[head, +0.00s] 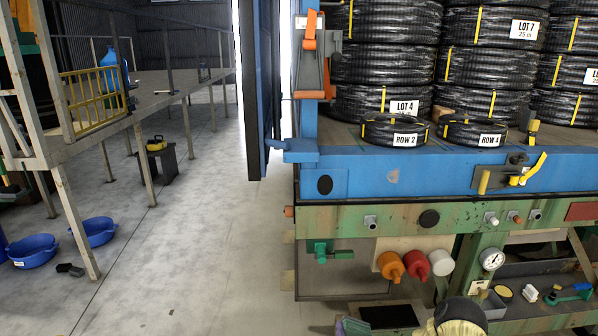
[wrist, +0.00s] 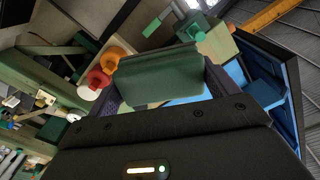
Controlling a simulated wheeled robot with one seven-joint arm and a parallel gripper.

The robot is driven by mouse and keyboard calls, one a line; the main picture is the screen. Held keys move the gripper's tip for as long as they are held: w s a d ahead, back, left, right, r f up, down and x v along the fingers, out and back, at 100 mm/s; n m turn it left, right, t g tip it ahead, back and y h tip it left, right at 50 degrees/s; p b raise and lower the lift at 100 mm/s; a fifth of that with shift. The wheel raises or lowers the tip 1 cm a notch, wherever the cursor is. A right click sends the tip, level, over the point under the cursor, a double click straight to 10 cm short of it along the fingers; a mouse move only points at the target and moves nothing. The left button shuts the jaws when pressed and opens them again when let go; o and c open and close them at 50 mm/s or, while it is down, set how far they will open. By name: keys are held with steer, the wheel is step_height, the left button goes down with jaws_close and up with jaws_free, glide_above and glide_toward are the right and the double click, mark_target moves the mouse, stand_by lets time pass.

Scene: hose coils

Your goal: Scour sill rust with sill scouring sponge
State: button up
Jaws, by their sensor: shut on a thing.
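My gripper (wrist: 163,80) is shut on a green block-shaped sponge (wrist: 160,76), which spans between its two dark purple fingers in the wrist view. At the bottom edge of the head view, a small part of the green sponge (head: 354,327) shows beside a purple fingertip; the rest is cut off. The long blue sill (head: 350,180) runs below the hose coils, well above and apart from the sponge. A small brownish patch (head: 393,176) on its face looks like rust, but I cannot tell for sure. The green beam (head: 340,219) below is also worn and stained.
Red, orange and white knobs (head: 415,264) stick out under the beam, near a gauge (head: 492,259). A yellow-handled latch (head: 528,172) and a blue bracket (head: 287,151) project from the sill. Several black hose coils (head: 385,60) stand above.

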steer(key=shift+s+a+f+h, duration=0.15)
steer(key=shift+s+a+f, duration=0.05)
steer(key=shift+s+f, duration=0.3)
steer(key=shift+s+a+f+h, duration=0.2)
steer(key=shift+s+f, duration=0.15)
steer(key=shift+f, duration=0.2)
steer(key=s, duration=0.1)
steer(key=s+r, duration=0.1)
steer(key=s, duration=0.1)
steer(key=s+r, duration=0.1)
steer(key=shift+s+a+r, duration=0.15)
steer(key=shift+s, duration=0.05)
